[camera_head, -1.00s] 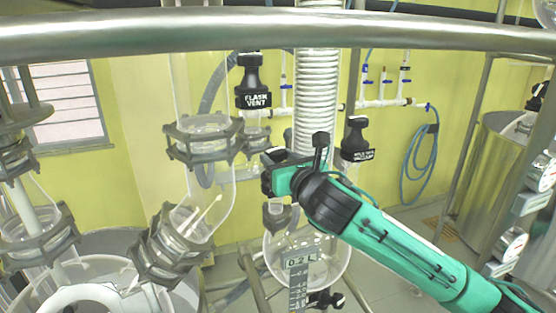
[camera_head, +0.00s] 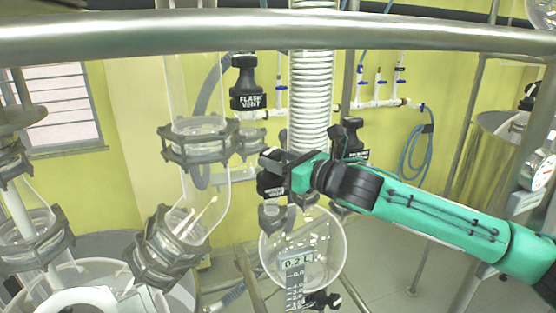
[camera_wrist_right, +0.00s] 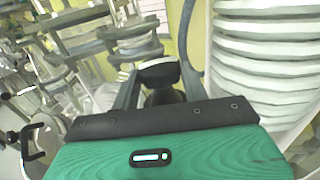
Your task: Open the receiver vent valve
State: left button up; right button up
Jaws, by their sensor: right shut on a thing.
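The receiver is a round glass flask (camera_head: 301,250) with a 0.2 L scale label, low in the middle of the head view. A black valve handle (camera_head: 271,186) with a small white label, too small to read, sits above its left side. My right gripper (camera_head: 273,166) is shut on this handle. In the right wrist view, a dark knob with a pale face (camera_wrist_right: 160,72) shows between the two fingers of my right gripper (camera_wrist_right: 158,85). The fingers and wrist hide part of the handle. My left gripper is not in view.
Another black labelled valve (camera_head: 353,135) is partly behind my right arm. Clamped glass pipes (camera_head: 200,145) stand left. A steel rail (camera_head: 420,33) crosses the top. A steel vessel (camera_head: 500,160) stands right.

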jog(key=shift+r, duration=0.1)
jog(key=o, duration=0.9)
jog(key=shift+o, duration=0.5)
jog(key=shift+s, duration=0.1)
